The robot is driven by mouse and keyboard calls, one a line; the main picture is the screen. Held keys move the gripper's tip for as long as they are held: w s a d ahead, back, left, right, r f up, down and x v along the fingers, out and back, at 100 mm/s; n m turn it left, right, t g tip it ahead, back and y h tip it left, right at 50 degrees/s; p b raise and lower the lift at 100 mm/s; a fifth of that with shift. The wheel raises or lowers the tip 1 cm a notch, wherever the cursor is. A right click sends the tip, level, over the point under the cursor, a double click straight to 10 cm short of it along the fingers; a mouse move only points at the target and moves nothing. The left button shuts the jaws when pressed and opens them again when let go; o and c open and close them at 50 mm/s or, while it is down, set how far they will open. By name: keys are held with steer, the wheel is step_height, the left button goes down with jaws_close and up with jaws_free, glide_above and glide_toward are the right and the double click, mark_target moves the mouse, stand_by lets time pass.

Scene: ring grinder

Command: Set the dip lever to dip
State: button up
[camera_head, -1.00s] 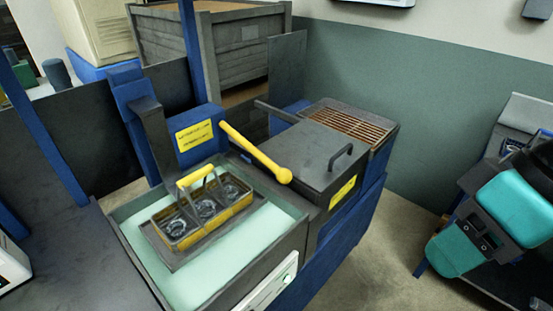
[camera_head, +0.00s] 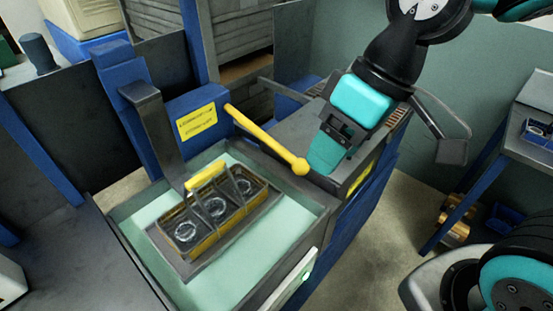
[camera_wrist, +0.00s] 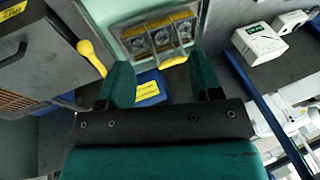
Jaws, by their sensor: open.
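The dip lever (camera_head: 265,138) is a yellow bar with a round knob at its end. It slants from the blue housing (camera_head: 190,122) with a yellow label, down to the right over the tank's back right edge. In the wrist view the lever (camera_wrist: 92,58) lies just left of the left finger. My gripper (camera_head: 325,155) is to the right of the knob, apart from it as far as I can tell, above the dark lid. In the wrist view my gripper (camera_wrist: 165,80) is open with nothing between its fingers. A yellow basket (camera_head: 215,212) with ring parts sits in the tank.
The tank (camera_head: 290,265) holds pale green liquid. A dark post (camera_head: 158,135) rises behind the basket. A dark lidded box (camera_head: 290,130) is beside the tank. A grey crate (camera_head: 160,20) stands behind. A white device (camera_wrist: 258,43) shows in the wrist view.

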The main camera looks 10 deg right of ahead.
steer(key=w+d+f+t+b, duration=0.1)
steer(key=w+d+f, duration=0.15)
steer(key=w, duration=0.45)
steer(key=w+d+f+b, duration=0.1)
steer(key=w+d+f, duration=0.15)
steer(key=w, duration=0.35)
steer(key=t, duration=0.1)
glide_toward(297, 159)
steer(key=p+x, duration=0.3)
steer(key=x, duration=0.8)
steer(key=shift+w+f, duration=0.15)
steer(key=shift+f, duration=0.05)
